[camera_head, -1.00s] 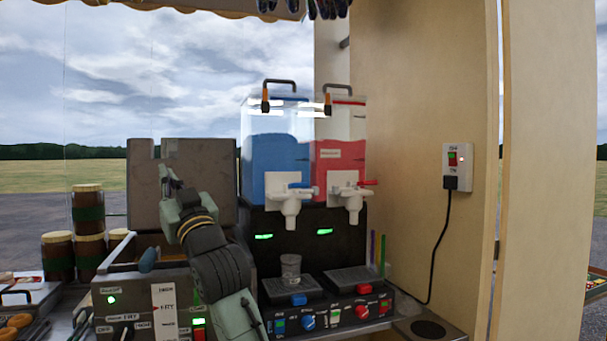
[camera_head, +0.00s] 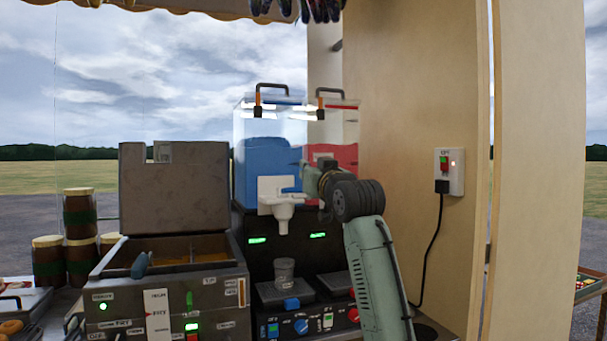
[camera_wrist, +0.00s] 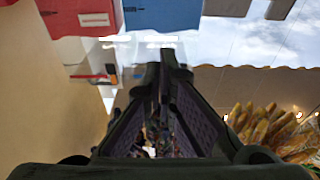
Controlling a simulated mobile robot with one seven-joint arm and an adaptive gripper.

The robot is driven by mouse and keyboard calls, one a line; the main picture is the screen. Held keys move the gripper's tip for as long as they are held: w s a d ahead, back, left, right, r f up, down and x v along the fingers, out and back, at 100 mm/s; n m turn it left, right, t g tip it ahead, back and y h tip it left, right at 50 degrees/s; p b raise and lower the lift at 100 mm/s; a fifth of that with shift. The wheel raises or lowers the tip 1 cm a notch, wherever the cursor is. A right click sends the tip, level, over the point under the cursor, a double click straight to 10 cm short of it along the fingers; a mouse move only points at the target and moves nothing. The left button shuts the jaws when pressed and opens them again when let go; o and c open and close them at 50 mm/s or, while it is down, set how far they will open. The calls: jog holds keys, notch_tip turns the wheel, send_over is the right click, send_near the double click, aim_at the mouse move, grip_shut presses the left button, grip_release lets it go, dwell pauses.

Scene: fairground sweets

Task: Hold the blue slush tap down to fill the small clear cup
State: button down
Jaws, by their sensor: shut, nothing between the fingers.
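The blue slush tank (camera_head: 262,160) stands at the back of the dispenser, with its white tap (camera_head: 283,208) on the front. The tap's blue lever (camera_head: 291,190) sticks out to the right. The small clear cup (camera_head: 284,270) stands upright on the left drip tray below the tap's spout. My gripper (camera_head: 308,175) is shut and empty, just right of the blue lever and in front of the red tank. I cannot tell whether it touches the lever. In the wrist view its closed fingers (camera_wrist: 161,58) are in front of the upside-down tanks. The red tap is hidden behind my arm.
The red slush tank (camera_head: 338,155) stands right of the blue one. A fryer box (camera_head: 180,290) with a raised lid stands at the left. A wall with a socket (camera_head: 449,172) and black cable is close on the right. Brown jars (camera_head: 80,213) are stacked far left.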

jog(key=r+p, duration=0.2)
jog(key=p, duration=0.3)
send_over(287, 191)
jog(key=d, duration=0.2)
jog(key=shift+w+d+f, duration=0.1)
jog(key=shift+w, duration=0.35)
jog(key=shift+s+d+f, duration=0.1)
jog(key=shift+s+f, duration=0.15)
jog(key=shift+f, duration=0.85)
jog(key=shift+s+d+f, duration=0.1)
jog(key=shift+s+f, duration=0.15)
jog(key=shift+f, duration=0.8)
jog(key=shift+a, duration=0.1)
